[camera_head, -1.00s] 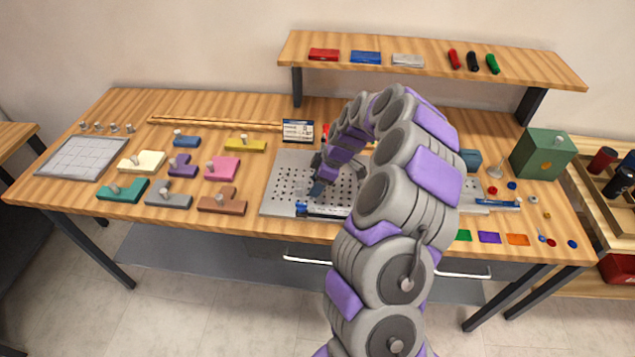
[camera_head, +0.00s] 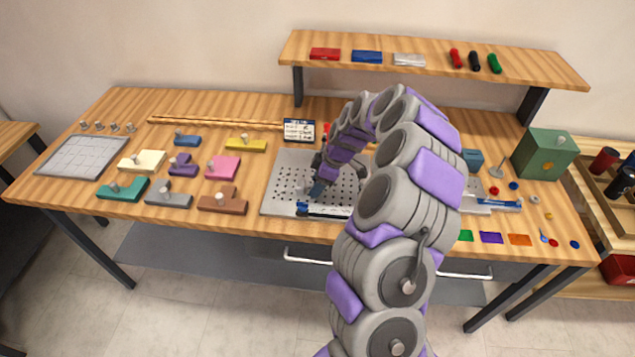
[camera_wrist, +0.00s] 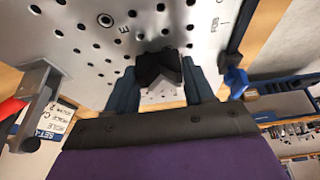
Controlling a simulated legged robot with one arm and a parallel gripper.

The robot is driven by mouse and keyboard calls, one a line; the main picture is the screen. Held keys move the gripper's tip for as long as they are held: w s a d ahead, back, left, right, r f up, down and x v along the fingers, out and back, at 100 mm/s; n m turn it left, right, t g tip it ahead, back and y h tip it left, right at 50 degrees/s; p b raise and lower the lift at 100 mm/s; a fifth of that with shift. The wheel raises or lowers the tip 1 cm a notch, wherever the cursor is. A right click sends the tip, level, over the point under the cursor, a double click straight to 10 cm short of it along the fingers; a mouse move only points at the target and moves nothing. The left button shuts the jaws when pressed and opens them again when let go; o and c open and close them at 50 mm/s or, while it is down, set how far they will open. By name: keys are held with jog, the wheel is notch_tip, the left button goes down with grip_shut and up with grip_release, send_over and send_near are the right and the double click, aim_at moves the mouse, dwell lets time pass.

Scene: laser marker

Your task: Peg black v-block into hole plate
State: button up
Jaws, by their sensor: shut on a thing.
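The hole plate (camera_head: 283,180) is a light grey plate with rows of dark holes, in the middle of the bench. It also fills the top of the wrist view (camera_wrist: 95,20). The black v-block (camera_wrist: 157,66) sits between the two fingers of my gripper (camera_wrist: 165,80), which is shut on it. The block is at the plate's surface in the wrist view; I cannot tell whether its pegs are in holes. In the head view my gripper (camera_head: 316,188) is over the plate's front middle, and the block cannot be made out there.
A blue-ended bar (camera_head: 322,210) lies along the plate's front edge. A small sign (camera_head: 299,130) stands behind the plate. Several coloured knobbed blocks, such as the brown one (camera_head: 222,202), lie to the left. A green box (camera_head: 544,153) stands at the right.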

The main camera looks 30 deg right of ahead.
jog(key=shift+f, duration=0.4)
jog(key=o, duration=1.1)
jog(key=p+v, duration=0.3)
jog(key=v, duration=1.4)
jog(key=shift+w+r, duration=0.1)
jog(key=shift+r, duration=0.05)
jog(key=s+a+r+m+g, duration=0.1)
jog(key=s+a+r, duration=0.25)
jog(key=a, duration=0.35)
jog(key=s+a+r+m, duration=0.1)
jog(key=s+a+r, duration=0.1)
jog(key=s+a, duration=0.35)
jog(key=s+a+r+m+g, duration=0.1)
jog(key=s+a+r, duration=0.25)
jog(key=a, duration=0.35)
jog(key=s+f+m+h, duration=0.1)
jog(key=s+m, duration=0.1)
jog(key=s, duration=0.6)
jog(key=s+a+f+m+g+h, duration=0.1)
jog(key=s+m, duration=0.2)
jog(key=s, duration=0.4)
jog(key=s+a+f+m+g+h, duration=0.1)
jog(key=s+f+m, duration=0.1)
jog(key=s, duration=0.6)
jog(key=shift+s+a+m+h, duration=0.3)
jog(key=shift+m+h, duration=0.1)
jog(key=shift+m, duration=0.2)
